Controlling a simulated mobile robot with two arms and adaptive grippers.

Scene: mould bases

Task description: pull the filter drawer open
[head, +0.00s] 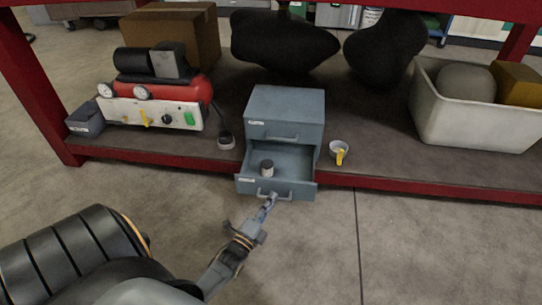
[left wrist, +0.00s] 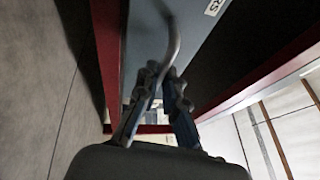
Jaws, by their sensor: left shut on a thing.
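A small blue-grey cabinet (head: 287,103) with two drawers stands on the low shelf. Its lower drawer (head: 300,189) is out towards me, past the shelf's red front edge, with a label on its front left. A small dark cylinder with a light top (head: 267,170) stands inside it. The upper drawer (head: 285,131) is shut. My left gripper (head: 268,203) is shut on the lower drawer's handle. In the left wrist view, the fingers (left wrist: 160,88) close around the curved grey handle (left wrist: 173,45), with part of a label (left wrist: 213,7) on the drawer front. My right gripper is not in view.
A red compressor (head: 180,88) with gauges stands left of the cabinet, before a cardboard box (head: 190,28). A cup with a yellow handle (head: 339,150) is just right of the cabinet. A white bin (head: 470,121) stands further right. The floor in front is clear.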

